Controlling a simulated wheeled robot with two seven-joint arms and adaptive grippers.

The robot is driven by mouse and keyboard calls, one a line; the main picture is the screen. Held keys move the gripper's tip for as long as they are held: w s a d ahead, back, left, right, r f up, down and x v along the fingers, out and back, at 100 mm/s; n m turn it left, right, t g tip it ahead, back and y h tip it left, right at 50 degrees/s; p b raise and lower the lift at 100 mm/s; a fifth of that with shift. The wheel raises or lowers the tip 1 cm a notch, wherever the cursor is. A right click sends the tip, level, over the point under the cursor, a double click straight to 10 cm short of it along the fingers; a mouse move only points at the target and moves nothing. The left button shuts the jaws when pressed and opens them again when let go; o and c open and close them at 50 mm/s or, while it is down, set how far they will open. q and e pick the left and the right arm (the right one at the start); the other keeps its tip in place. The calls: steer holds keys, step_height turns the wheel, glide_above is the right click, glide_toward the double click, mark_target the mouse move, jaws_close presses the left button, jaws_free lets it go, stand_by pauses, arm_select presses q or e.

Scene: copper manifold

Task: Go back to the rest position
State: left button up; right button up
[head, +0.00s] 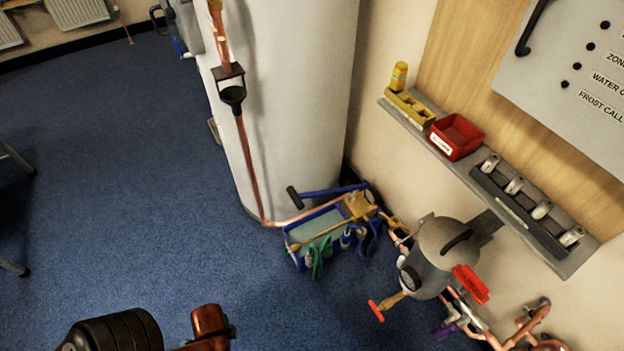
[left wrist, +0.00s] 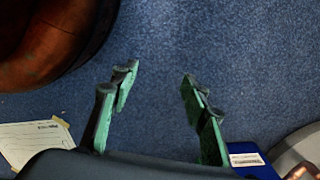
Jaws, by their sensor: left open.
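My left gripper (left wrist: 160,75) shows in the left wrist view. Its green-padded fingers are spread apart over blue carpet, with nothing between them. I cannot make out this gripper for sure in the head view. My right gripper is in neither view.
A tray with a blue frame (head: 297,232) sits on the floor beside the white cylinder (head: 300,110) and copper pipe (head: 249,165). A grey vessel (head: 437,262) is to its right. A wall shelf (head: 455,168) carries a red bin (head: 456,136). A large brown rounded thing (left wrist: 45,40) is close to my left gripper, with a paper sheet (left wrist: 30,142) below. Carpet (head: 120,180) at left is largely clear.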

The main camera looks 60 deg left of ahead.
arm_select(q)
steer(key=s+a+r+n+y, duration=0.1)
steer(key=s+a+r+n, duration=0.2)
steer(key=s+n, duration=0.15)
steer(key=s+d+f+m+t+p, duration=0.15)
steer(key=s+f+p, duration=0.55)
steer(key=p, duration=1.6)
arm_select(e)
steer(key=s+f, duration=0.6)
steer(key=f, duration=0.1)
arm_select(q)
steer(key=s+p, duration=1)
steer(key=p, duration=0.2)
steer(key=shift+s+d+r+h, duration=0.2)
steer(key=shift+r+h, duration=0.1)
steer(key=shift+r, duration=0.1)
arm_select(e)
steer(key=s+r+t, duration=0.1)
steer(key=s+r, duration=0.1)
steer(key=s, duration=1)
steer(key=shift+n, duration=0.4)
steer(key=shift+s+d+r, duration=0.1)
